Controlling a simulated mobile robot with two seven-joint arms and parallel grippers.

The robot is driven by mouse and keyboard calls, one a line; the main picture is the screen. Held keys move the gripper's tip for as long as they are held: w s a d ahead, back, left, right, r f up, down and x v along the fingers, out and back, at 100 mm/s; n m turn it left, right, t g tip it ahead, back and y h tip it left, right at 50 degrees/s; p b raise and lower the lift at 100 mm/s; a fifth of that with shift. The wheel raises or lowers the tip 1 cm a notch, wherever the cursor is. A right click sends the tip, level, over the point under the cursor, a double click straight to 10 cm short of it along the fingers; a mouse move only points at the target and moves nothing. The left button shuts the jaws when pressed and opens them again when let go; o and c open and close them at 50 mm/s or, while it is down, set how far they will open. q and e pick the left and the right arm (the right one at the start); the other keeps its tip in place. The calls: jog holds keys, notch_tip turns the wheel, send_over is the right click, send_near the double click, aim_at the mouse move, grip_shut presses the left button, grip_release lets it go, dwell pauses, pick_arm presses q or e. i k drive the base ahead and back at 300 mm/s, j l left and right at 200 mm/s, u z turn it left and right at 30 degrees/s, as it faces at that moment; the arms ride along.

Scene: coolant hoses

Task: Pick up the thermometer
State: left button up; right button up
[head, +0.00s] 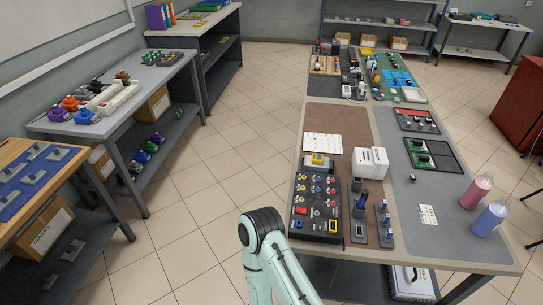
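I cannot pick out the thermometer for certain at this size. A small yellow device (318,160) sits at the back of a black panel (317,208) with coloured knobs on the long table. A dark blue upright item (363,201) stands in a grey holder beside that panel. Neither of my grippers is in view. Only a pale green arm link of mine with a dark joint shows at the bottom centre, in front of the table's near left corner.
The long table (445,250) also carries a white block-shaped device (371,163), a pink bottle (478,189) and a blue bottle (490,220). A grey bench (150,85) with coloured parts stands at the left. The tiled floor (215,170) between them is clear.

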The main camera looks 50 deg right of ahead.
aim_at(317, 158)
jog(key=i+j+z, duration=0.2)
jog(key=i, duration=0.2)
jog(key=i+j+z, duration=0.15)
jog(key=i, duration=0.3)
jog(key=i+j+z, duration=0.2)
jog(key=i, duration=0.2)
jog(key=i+l+z, duration=0.1)
jog(key=i+z, duration=0.2)
jog(key=z, duration=0.2)
jog(key=i+z, duration=0.3)
jog(key=z, duration=0.15)
jog(key=i+j+z, duration=0.1)
jog(key=i+z, duration=0.25)
jog(key=z, duration=0.15)
